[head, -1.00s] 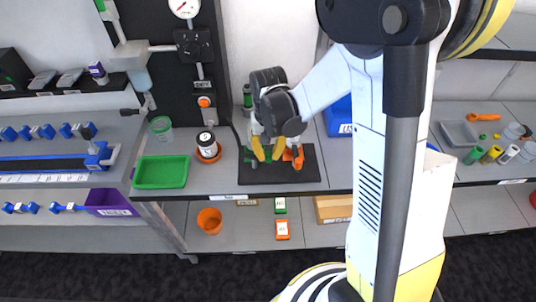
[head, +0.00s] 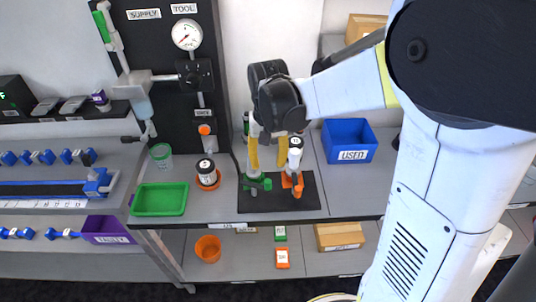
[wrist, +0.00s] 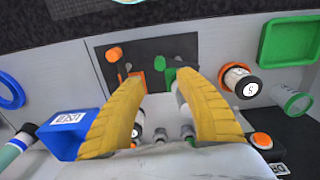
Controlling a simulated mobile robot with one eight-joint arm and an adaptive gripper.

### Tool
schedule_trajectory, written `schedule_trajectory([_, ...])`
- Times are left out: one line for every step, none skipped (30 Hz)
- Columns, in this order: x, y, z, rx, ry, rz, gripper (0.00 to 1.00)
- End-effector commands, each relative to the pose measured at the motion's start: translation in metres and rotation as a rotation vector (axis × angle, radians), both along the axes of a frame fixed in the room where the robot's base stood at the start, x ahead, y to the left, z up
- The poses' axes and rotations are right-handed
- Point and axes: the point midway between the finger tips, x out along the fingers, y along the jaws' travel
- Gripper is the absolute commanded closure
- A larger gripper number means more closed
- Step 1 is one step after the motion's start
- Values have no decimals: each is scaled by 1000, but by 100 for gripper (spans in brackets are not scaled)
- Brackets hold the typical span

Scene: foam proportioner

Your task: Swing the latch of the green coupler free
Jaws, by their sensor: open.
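The green coupler (head: 256,186) stands on the left of the black mat (head: 310,201), with its green latch lever (head: 264,183) pointing right. An orange coupler (head: 293,185) with a white-bodied bottle (head: 295,158) above it stands to its right. My gripper (head: 268,167) points down over the mat, its two yellow fingers spread apart and empty. The left finger is close to the green coupler; whether it touches cannot be told. In the wrist view my gripper (wrist: 157,84) has its right fingertip close to the green coupler (wrist: 172,74), and the orange coupler (wrist: 136,74) shows near the left fingertip.
A black-capped bottle in an orange ring (head: 208,178) and a green tray (head: 160,199) stand left of the mat. A blue USED bin (head: 349,141) stands at back right. The dark panel (head: 180,75) with gauge rises behind. The mat's front is clear.

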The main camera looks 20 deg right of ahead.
Motion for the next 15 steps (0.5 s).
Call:
schedule_trajectory([-1, 0, 9, 0, 0, 0, 58])
schedule_trajectory([0, 0, 13, 0, 0, 0, 58])
schedule_trajectory([0, 0, 18, 0, 0, 0, 58])
schedule_trajectory([0, 0, 21, 0, 0, 0, 58])
schedule_trajectory([0, 0, 24, 0, 0, 0, 58])
schedule_trajectory([0, 0, 27, 0, 0, 0, 58])
schedule_trajectory([0, 0, 28, 0, 0, 0, 58])
schedule_trajectory([0, 0, 29, 0, 0, 0, 58])
schedule_trajectory([0, 0, 30, 0, 0, 0, 58])
schedule_trajectory([0, 0, 31, 0, 0, 0, 58])
schedule_trajectory([0, 0, 31, 0, 0, 0, 58])
schedule_trajectory([0, 0, 31, 0, 0, 0, 58])
schedule_trajectory([0, 0, 31, 0, 0, 0, 58])
schedule_trajectory([0, 0, 31, 0, 0, 0, 58])
schedule_trajectory([0, 0, 30, 0, 0, 0, 58])
